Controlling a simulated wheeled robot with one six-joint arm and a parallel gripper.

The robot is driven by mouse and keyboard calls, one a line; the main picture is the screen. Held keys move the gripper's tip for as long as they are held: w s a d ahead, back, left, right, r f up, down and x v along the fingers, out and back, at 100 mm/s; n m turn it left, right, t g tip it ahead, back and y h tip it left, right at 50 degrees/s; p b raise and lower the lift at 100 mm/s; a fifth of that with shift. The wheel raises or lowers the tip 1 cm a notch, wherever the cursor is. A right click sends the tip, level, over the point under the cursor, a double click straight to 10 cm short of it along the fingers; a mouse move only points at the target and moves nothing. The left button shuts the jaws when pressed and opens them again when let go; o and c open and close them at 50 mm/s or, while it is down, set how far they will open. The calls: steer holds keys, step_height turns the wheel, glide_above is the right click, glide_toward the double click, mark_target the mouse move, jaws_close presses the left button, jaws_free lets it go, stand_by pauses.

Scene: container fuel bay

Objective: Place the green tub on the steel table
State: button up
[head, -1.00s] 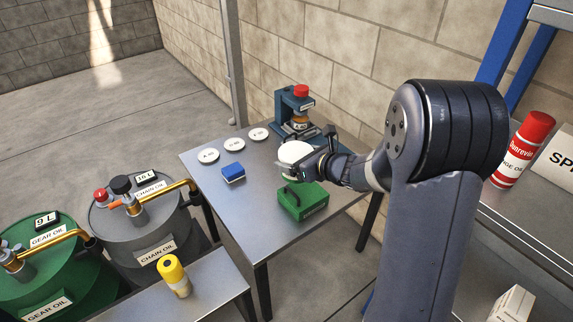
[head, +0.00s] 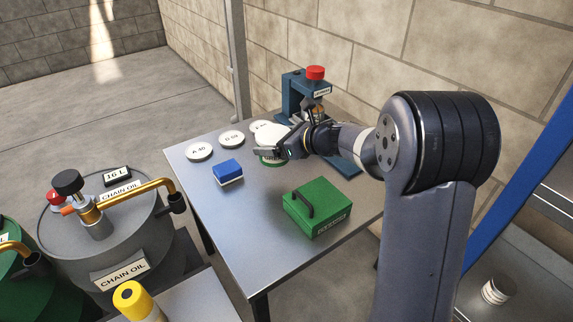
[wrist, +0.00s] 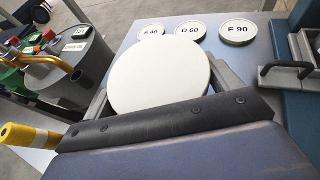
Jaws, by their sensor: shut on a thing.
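The green tub (head: 270,162) has a broad white lid and a green side band. It is at the far part of the steel table (head: 250,235), left of the blue press. My gripper (head: 282,152) is shut on the tub from the right. In the wrist view the round white lid (wrist: 158,75) fills the space between the two fingers, and the tub's side is hidden. The tub looks upright and close to the tabletop; I cannot tell whether it touches.
White discs A 40 (head: 199,151), D 60 (head: 232,139) and F 90 (wrist: 239,31) lie beyond the tub. A blue block (head: 227,168), a green case (head: 318,208) and a blue press (head: 294,92) stand around it. The table's front left is clear.

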step_height(320, 180, down, 8)
steer(key=b, duration=0.3)
steer(key=shift+f, duration=0.1)
steer(key=shift+s+f+b, duration=0.15)
steer(key=shift+f+b, duration=0.3)
steer(key=shift+f, duration=0.25)
steer(key=o, duration=1.1)
steer(key=shift+f, duration=0.15)
steer(key=shift+o, duration=0.2)
steer(key=shift+r+p, duration=0.55)
steer(key=shift+r, duration=0.05)
steer(key=p+v, duration=0.2)
steer(key=v, duration=1)
steer(key=shift+r+p, duration=0.15)
steer(key=shift+p, duration=0.25)
